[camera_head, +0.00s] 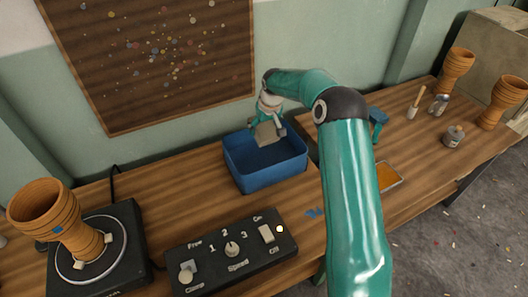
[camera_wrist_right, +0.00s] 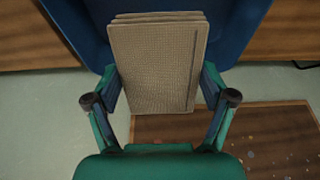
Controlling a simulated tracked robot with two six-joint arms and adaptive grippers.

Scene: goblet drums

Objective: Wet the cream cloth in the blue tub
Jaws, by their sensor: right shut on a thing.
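The cream cloth (camera_head: 266,134) is a folded, beige square pad. My right gripper (camera_head: 268,122) is shut on it and holds it over the blue tub (camera_head: 270,176). In the right wrist view the cloth (camera_wrist_right: 155,65) sits between the two fingers of the right gripper (camera_wrist_right: 158,95), with the blue tub (camera_wrist_right: 240,25) behind it. In the head view the cloth's lower edge is at about the height of the tub's back rim. I cannot tell whether it touches water inside. My left gripper is not in view.
A goblet drum (camera_head: 48,215) stands on a turntable (camera_head: 98,250) at the left. A control box (camera_head: 228,250) is in front of the tub. An orange-filled tray (camera_head: 387,177), a blue object (camera_head: 377,116), a jar (camera_head: 454,136) and two more drums (camera_head: 456,68) are to the right.

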